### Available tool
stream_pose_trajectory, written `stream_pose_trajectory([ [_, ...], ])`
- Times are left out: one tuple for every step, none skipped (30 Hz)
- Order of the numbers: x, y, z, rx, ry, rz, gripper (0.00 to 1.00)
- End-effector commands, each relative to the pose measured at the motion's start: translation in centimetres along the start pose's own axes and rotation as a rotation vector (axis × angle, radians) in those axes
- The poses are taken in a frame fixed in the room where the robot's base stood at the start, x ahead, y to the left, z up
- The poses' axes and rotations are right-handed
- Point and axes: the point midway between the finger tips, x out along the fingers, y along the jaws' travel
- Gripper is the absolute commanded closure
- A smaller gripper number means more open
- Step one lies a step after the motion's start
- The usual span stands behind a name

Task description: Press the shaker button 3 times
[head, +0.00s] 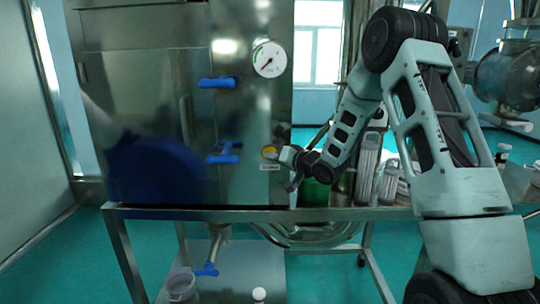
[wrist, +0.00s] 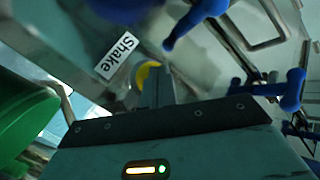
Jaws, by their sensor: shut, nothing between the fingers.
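The shaker button is a yellow round button (head: 269,151) on the lower right of the steel machine's front panel. A small label sits just below it, and in the wrist view the label reads "Shake" (wrist: 117,57). My gripper (head: 287,157) is shut and empty, at the panel just right of the button. In the wrist view the gripper's fingers (wrist: 155,85) point at the yellow button (wrist: 148,72) and cover part of it. I cannot tell whether the fingertips touch it.
Blue valve handles (head: 217,82) stick out from the steel machine (head: 150,60), left of the button. A round gauge (head: 269,59) is above it. A green container (head: 314,192) and glass bottles (head: 367,165) stand right of the machine on the steel table, near my arm.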

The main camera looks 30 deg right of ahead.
Motion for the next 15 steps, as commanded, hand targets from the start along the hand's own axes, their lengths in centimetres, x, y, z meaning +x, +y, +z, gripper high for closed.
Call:
stream_pose_trajectory([
  [0.05,0.04,-0.06,0.000,0.000,0.000,1.00],
  [0.08,0.06,-0.07,0.000,0.000,0.000,1.00],
  [0.11,0.08,-0.09,0.000,0.000,0.000,1.00],
  [0.13,0.10,-0.11,0.000,0.000,0.000,1.00],
  [0.16,0.12,-0.13,0.000,0.000,0.000,1.00],
  [0.19,0.14,-0.15,0.000,0.000,0.000,1.00],
  [0.21,0.16,-0.16,0.000,0.000,0.000,1.00],
  [0.24,0.18,-0.18,0.000,0.000,0.000,1.00],
  [0.27,0.20,-0.20,0.000,0.000,0.000,1.00],
  [0.29,0.22,-0.21,0.000,0.000,0.000,1.00],
  [0.31,0.24,-0.22,0.000,0.000,0.000,1.00],
  [0.34,0.27,-0.24,0.001,0.000,0.000,1.00],
  [0.37,0.29,-0.26,0.001,0.000,0.000,1.00],
  [0.39,0.31,-0.27,0.001,0.000,0.000,1.00],
  [0.42,0.33,-0.29,0.001,0.000,0.000,1.00],
])
